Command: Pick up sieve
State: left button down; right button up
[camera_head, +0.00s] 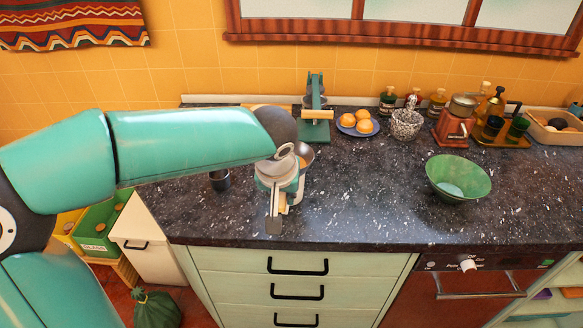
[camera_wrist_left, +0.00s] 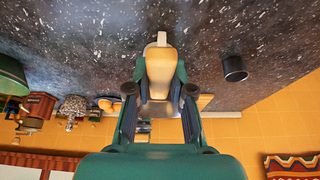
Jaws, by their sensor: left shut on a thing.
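My left gripper (camera_head: 283,196) is above the dark countertop near its front edge, left of the middle. In the left wrist view its two fingers (camera_wrist_left: 160,92) are shut on the wooden handle of the sieve (camera_wrist_left: 160,64), which has a pale grey end. My right gripper is not in view.
A green bowl (camera_head: 458,178) stands at the right of the counter (camera_head: 370,205). A dark cup (camera_head: 220,181) is left of the gripper. A green press (camera_head: 315,108), a plate of oranges (camera_head: 358,124) and a red grinder (camera_head: 453,122) stand along the back. The middle of the counter is clear.

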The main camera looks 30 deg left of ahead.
pick_arm(q)
jog(key=shift+r, duration=0.15)
notch_tip(320, 180, up, 20)
jog(key=p, duration=0.2)
dwell(0.4)
dwell(0.6)
